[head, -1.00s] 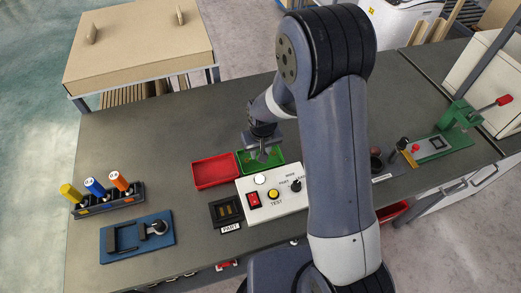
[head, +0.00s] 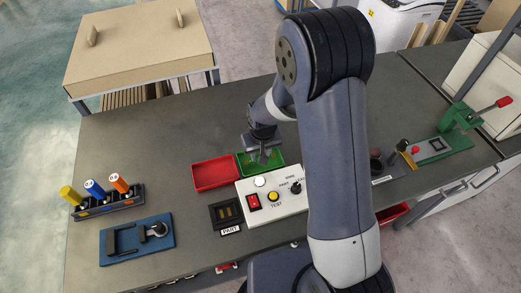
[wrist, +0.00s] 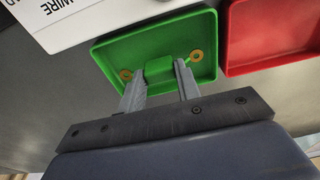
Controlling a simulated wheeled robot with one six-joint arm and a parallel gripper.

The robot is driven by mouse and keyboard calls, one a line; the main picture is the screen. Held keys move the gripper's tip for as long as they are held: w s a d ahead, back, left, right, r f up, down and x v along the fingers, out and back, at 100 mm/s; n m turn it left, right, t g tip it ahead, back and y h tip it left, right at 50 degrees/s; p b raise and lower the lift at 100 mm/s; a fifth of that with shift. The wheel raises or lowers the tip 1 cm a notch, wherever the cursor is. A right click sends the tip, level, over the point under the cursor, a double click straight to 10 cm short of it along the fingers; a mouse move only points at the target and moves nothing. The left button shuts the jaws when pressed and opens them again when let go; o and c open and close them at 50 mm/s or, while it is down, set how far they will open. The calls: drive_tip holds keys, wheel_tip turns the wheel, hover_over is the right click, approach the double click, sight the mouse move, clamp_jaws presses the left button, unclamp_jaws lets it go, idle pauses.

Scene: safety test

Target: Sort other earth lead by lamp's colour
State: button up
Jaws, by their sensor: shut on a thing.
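My gripper (wrist: 160,86) is shut on a green block (wrist: 158,69), which seems to be the earth lead's body. Two brass-coloured ring ends show on either side of it, left (wrist: 126,75) and right (wrist: 196,55). They are low over or in the green tray (wrist: 112,52); I cannot tell if they touch its floor. In the head view my gripper (head: 264,158) covers much of the green tray (head: 243,168). The red tray (head: 213,174) beside it looks empty. The tester's round lamp (head: 260,181) looks white.
The white tester box (head: 285,207) stands just in front of the trays, with a red switch, yellow button and black knob. A black part nest (head: 226,213) is beside it. A green press (head: 455,125) is right.

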wheel_tip(320, 180, down, 2)
drive_tip(key=o, duration=1.1)
drive_tip(key=shift+r, duration=0.1)
drive_tip(key=shift+r+p, duration=0.95)
drive_tip(key=shift+r, duration=0.35)
drive_tip(key=shift+s+d+r+p, duration=0.15)
drive_tip(key=shift+r+p, duration=0.3)
drive_tip(key=shift+r, duration=0.3)
drive_tip(key=shift+r+p, duration=1.05)
drive_tip(key=shift+r, duration=0.55)
drive_tip(key=shift+a+f, duration=0.1)
drive_tip(key=shift+a, duration=0.1)
